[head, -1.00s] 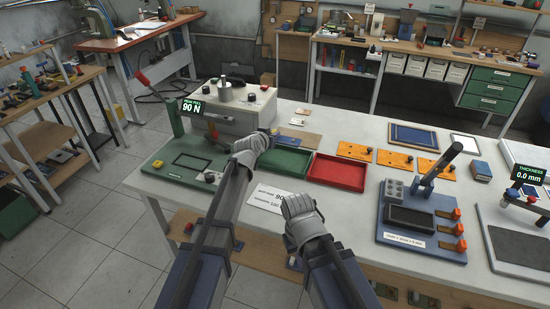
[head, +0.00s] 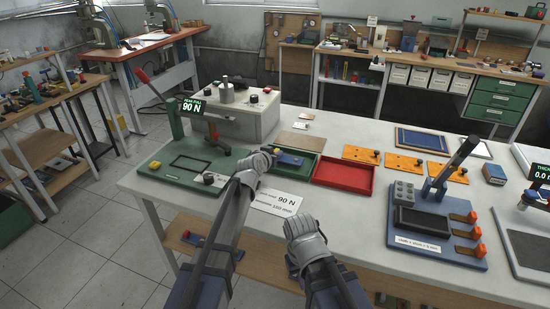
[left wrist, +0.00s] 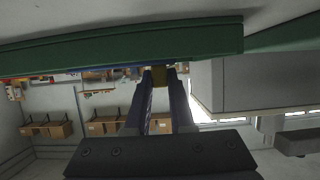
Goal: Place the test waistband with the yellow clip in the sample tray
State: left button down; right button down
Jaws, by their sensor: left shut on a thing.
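My left gripper (head: 273,151) is shut at the left end of the green tray (head: 310,172). It holds a small blue piece with a yellow part (head: 289,159), which appears to be the waistband with the yellow clip. The piece is over the tray's interior; I cannot tell if it touches the floor. In the left wrist view the fingers (left wrist: 162,78) close around the yellow part (left wrist: 160,74), close to a green wall (left wrist: 120,48).
A red tray (head: 343,173) stands right of the green one. Orange plates (head: 404,163) and a blue fixture (head: 437,236) are further right.

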pick_arm(q)
jog(key=shift+f+b, duration=0.6)
jog(key=shift+b, duration=0.1)
jog(key=c, duration=0.8)
grip_release()
jog(key=shift+r, duration=0.15)
jog(key=shift+r+p, duration=0.4)
jog(key=shift+p, duration=0.15)
jog(key=p+v, duration=0.5)
jog(key=v, duration=0.7)
jog(key=shift+s+r, duration=0.1)
jog(key=shift+r, duration=0.05)
